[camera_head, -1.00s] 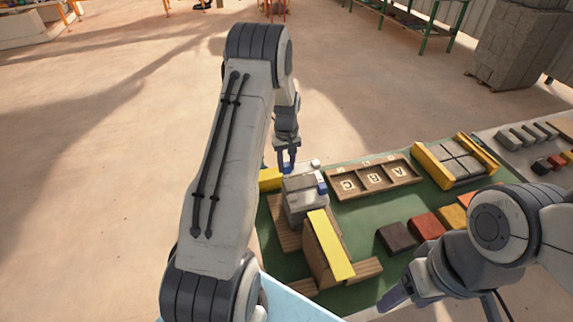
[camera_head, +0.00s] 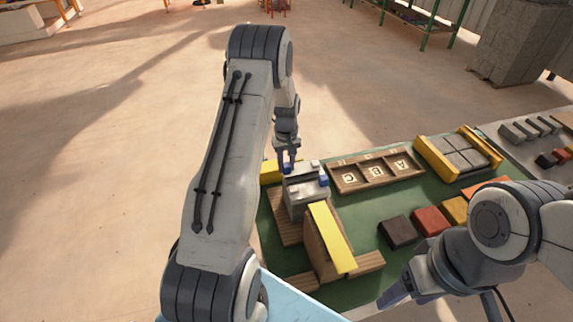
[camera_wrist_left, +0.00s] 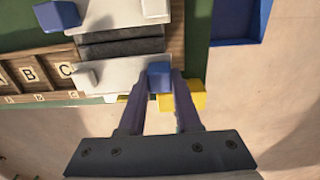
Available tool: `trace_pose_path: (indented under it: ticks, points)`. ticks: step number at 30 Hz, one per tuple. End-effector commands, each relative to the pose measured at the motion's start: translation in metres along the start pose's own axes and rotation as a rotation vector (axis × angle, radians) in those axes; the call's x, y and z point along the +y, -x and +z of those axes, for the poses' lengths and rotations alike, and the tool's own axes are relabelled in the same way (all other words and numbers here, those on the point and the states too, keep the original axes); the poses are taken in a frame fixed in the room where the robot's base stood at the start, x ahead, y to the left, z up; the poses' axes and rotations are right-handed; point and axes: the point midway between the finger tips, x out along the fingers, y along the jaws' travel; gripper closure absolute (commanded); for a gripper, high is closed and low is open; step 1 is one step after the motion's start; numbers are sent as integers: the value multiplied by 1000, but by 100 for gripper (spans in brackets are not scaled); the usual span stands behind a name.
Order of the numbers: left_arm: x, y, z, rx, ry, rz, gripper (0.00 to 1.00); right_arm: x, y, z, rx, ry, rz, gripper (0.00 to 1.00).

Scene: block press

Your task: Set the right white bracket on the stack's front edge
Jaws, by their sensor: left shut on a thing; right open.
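My left gripper (camera_head: 287,165) is shut on the blue knob (camera_wrist_left: 159,77) of a white bracket (camera_wrist_left: 120,73). In the left wrist view this bracket lies along the lower edge of the dark grey stack (camera_wrist_left: 120,47). I cannot tell whether it rests fully on the stack. A second white bracket (camera_wrist_left: 115,13), with a blue knob (camera_wrist_left: 57,15), lies along the opposite edge. My right gripper (camera_head: 395,293) is open and empty, low at the right.
A wooden wall with a yellow bar (camera_head: 332,237) stands just in front of the stack. A yellow block (camera_head: 271,172) is beside it. A lettered wooden tray (camera_head: 375,178) lies behind to the right. Black (camera_head: 398,232) and red (camera_head: 431,221) blocks sit on the green board (camera_head: 365,215).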

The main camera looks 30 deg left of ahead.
Motion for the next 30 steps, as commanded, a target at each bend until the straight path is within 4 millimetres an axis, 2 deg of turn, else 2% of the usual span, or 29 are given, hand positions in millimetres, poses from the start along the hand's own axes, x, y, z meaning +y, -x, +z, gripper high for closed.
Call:
trace_pose_path:
  ticks: [28, 29, 30]
  points:
    - [0, -11, 0, 0, 0, 0, 100, 0, -8, 0, 0, 0, 0, 33]
    - [0, -10, 0, 0, 0, 0, 57, 0, -7, 0, 0, 0, 0, 33]
    - [0, -10, 0, 0, 0, 0, 41, 0, -7, 0, 0, 0, 0, 33]
